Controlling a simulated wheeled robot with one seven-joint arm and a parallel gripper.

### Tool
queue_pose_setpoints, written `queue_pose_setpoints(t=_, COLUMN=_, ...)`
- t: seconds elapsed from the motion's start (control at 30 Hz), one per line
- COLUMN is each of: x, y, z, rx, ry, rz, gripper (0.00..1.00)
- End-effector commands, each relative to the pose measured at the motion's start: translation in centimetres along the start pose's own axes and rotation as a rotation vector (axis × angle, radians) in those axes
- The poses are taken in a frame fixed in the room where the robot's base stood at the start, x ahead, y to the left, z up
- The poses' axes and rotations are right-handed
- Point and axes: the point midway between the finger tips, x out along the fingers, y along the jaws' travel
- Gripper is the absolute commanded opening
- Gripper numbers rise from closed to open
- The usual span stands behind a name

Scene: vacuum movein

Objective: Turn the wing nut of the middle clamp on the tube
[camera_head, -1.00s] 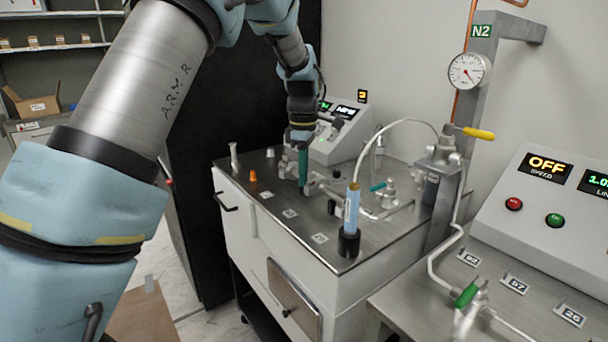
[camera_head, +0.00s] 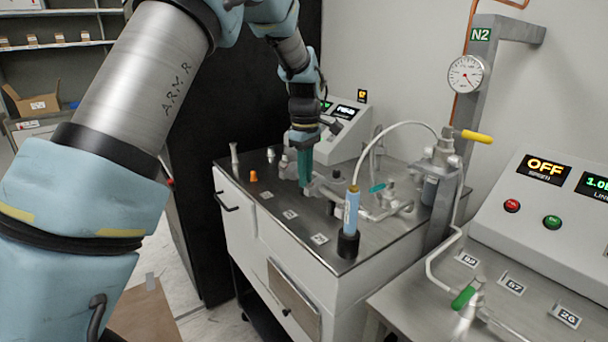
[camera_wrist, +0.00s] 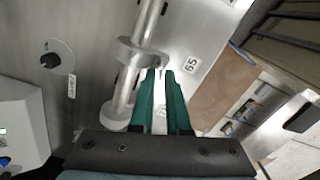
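The metal tube (camera_wrist: 150,20) runs slantwise through the wrist view, with a round clamp (camera_wrist: 143,52) on it. A second round collar (camera_wrist: 116,118) shows lower on the tube. I cannot tell which clamp is the middle one. The green fingers of my gripper (camera_wrist: 160,73) point at the right side of the upper clamp, with a narrow gap between their tips. A small metal piece shows near the tips; I cannot tell if it is the wing nut or if it is touched. In the head view my gripper (camera_head: 305,183) points down at the bench and hides part of the tube (camera_head: 372,213).
A gauge post (camera_head: 478,110) stands to the right. A grey console (camera_head: 337,138) is behind my gripper.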

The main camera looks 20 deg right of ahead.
Motion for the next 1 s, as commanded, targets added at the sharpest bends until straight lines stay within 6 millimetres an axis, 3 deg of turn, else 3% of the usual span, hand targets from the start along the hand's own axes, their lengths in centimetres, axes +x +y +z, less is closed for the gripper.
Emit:
queue_pose_setpoints(t=0.17, x=0.05, y=0.12, z=0.44, rx=0.005, ry=-0.004, rz=0.001, gripper=0.36)
queue_pose_setpoints(t=0.63, x=0.05, y=0.21, z=0.25, rx=-0.018, ry=0.0, rz=0.006, gripper=0.36)
queue_pose_setpoints(t=0.97, x=0.21, y=-0.23, z=0.1, rx=-0.356, ry=0.002, rz=0.008, gripper=0.36)
queue_pose_setpoints(t=1.0, x=-0.76, y=-0.17, z=0.07, rx=-0.366, ry=0.002, rz=0.011, gripper=0.36)
